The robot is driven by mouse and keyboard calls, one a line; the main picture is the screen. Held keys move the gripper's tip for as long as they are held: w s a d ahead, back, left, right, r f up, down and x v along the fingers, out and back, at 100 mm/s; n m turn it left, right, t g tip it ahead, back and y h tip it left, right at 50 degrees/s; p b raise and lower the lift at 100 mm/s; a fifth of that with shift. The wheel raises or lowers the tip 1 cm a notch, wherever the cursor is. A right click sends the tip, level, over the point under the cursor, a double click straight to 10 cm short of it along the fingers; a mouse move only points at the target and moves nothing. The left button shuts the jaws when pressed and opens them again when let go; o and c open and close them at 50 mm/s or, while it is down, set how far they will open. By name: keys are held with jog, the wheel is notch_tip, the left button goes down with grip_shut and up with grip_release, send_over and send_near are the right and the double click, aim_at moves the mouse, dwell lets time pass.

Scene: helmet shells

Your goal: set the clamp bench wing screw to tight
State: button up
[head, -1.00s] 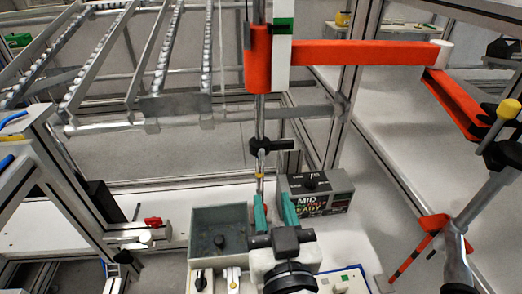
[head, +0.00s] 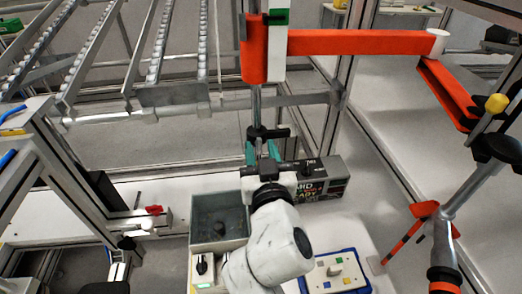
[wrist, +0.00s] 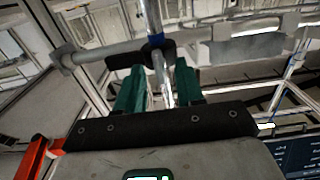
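A black clamp (head: 268,132) with a short side arm sits on the upright metal rod (head: 256,103). I cannot tell for sure which part is the wing screw; this clamp and a small red-handled fitting (head: 153,210) on the left bench both look like clamping parts. My gripper (head: 262,150) has its teal fingers apart, just below the black clamp. In the wrist view, my gripper (wrist: 159,75) is open, with the rod (wrist: 160,75) showing between the fingers and the black clamp (wrist: 156,47) beyond them. Contact with the rod is not visible.
A grey bin (head: 217,240) is at the left. A blue-edged board (head: 335,272) lies in front. An orange arm (head: 350,42) spans above.

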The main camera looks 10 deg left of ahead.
jog(key=shift+c, duration=0.2)
grip_shut()
jog(key=shift+n, duration=0.3)
jog(key=n, duration=0.3)
jog(key=shift+n+p, duration=0.4)
jog(key=n+p, duration=0.1)
jog(key=n, duration=0.3)
jog(key=shift+a+n, duration=0.1)
jog(key=shift+n, duration=0.2)
jog(key=n+p, duration=0.1)
jog(key=n, duration=0.3)
jog(key=shift+s+p, duration=0.1)
jog(key=shift+p, duration=0.3)
jog(key=shift+a+f+n+p, duration=0.15)
jog(key=shift+n+p, duration=0.7)
jog(key=shift+n, duration=1.65)
jog(key=shift+f, duration=0.1)
